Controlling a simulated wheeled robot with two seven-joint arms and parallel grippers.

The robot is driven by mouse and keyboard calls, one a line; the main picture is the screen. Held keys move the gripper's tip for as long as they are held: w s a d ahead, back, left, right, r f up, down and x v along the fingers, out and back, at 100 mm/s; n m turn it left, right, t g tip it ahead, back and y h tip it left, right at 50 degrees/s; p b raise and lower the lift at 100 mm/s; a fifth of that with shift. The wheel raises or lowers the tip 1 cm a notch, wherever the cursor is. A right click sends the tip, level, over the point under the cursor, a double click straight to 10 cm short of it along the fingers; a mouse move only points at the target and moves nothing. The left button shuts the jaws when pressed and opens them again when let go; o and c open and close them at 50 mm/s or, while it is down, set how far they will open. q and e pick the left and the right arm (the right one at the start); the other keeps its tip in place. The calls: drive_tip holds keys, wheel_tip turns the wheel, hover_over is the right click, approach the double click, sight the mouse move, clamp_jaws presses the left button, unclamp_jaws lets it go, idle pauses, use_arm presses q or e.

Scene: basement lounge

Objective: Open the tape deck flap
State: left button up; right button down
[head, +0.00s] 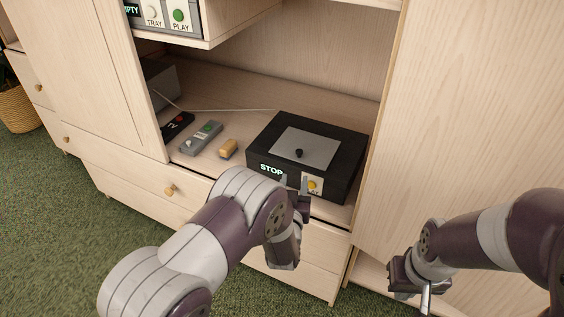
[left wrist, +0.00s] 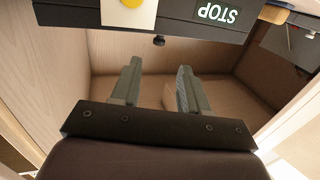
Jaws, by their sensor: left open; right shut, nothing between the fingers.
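The tape deck (head: 258,148) is a black box on the cabinet shelf, with a grey flap (head: 318,143) on top that lies flat. A small black knob (head: 299,153) stands on the flap. The deck's front has a STOP label (head: 271,169) and a yellow button (head: 313,185). My left gripper (head: 294,183) is open at the deck's front edge, beside the yellow button. My right gripper (head: 424,292) is shut and empty, low at the right.
A TV remote (head: 178,124), a grey remote (head: 201,138) and a small tan block (head: 228,148) lie left of the deck. A player (head: 165,14) with TRAY and PLAY buttons sits on the upper shelf. A cabinet side panel (head: 382,130) stands close right of the deck.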

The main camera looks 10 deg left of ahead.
sight(299, 151)
use_arm(q)
drive_tip(key=w+b, duration=0.3)
drive_tip(key=w, duration=0.9)
drive_tip(key=shift+r, duration=0.1)
drive_tip(key=shift+w+r, duration=0.15)
drive_tip(key=shift+w, duration=0.3)
clamp_jaws()
